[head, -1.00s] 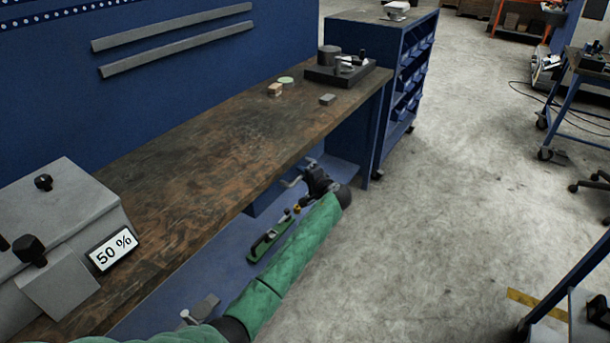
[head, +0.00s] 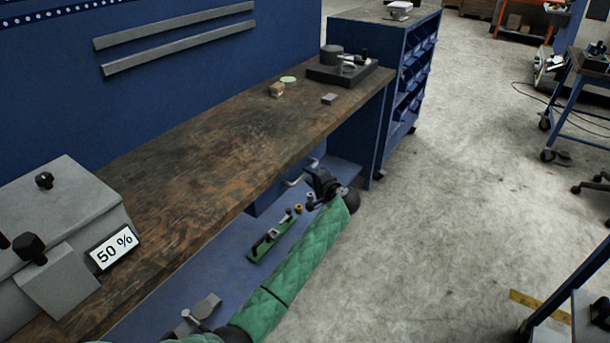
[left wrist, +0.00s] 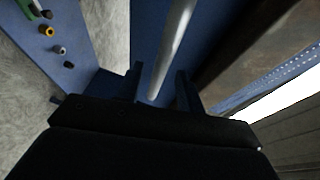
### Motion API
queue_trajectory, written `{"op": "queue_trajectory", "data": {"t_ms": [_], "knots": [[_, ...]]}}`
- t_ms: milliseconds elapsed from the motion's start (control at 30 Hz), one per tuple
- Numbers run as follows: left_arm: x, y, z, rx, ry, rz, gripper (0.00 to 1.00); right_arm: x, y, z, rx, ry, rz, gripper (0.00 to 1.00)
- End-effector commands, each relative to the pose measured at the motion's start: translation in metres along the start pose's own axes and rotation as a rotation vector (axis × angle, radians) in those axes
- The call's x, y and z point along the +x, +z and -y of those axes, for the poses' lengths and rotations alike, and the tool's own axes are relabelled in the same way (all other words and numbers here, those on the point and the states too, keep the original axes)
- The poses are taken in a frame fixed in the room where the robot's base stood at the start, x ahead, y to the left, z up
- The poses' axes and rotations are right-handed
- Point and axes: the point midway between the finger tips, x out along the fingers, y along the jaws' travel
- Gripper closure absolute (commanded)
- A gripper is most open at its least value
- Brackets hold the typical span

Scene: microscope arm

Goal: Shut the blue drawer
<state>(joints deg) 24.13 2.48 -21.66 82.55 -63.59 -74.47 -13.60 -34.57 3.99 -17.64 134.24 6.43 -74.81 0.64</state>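The blue drawer (head: 268,196) hangs under the wooden workbench, its face partly hidden by the bench top. I cannot tell how far out it stands. Its metal bar handle (head: 294,182) shows just left of my left gripper (head: 312,180). In the left wrist view the pale handle bar (left wrist: 172,48) runs down between the two dark fingers of my left gripper (left wrist: 159,78). The fingers are apart, with a gap visible on both sides of the bar, so the gripper is around the handle without clamping it. My right gripper is not in view.
The workbench top (head: 190,170) holds a grey box with a "50 %" sign (head: 113,247), small blocks and a black tray (head: 342,76). A green strip with knobs (head: 272,238) lies on the blue shelf below.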

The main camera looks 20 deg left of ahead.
Motion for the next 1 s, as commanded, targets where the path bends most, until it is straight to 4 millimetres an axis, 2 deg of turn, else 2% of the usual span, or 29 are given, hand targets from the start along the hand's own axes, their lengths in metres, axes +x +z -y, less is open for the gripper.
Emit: {"op": "queue_trajectory", "data": {"t_ms": [100, 300, 900, 1000], "knots": [[-0.019, 0.0, -0.001, -0.001, 0.0, 0.0, 0.62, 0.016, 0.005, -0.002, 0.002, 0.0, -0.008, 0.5], [-0.04, 0.0, -0.001, -0.001, 0.0, -0.001, 0.62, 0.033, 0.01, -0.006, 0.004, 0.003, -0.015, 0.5], [-0.044, 0.0, 0.0, -0.011, 0.0, 0.001, 0.62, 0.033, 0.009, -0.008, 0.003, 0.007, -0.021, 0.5], [-0.044, 0.004, -0.005, -0.056, 0.023, 0.019, 0.62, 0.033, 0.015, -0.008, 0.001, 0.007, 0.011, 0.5]]}}
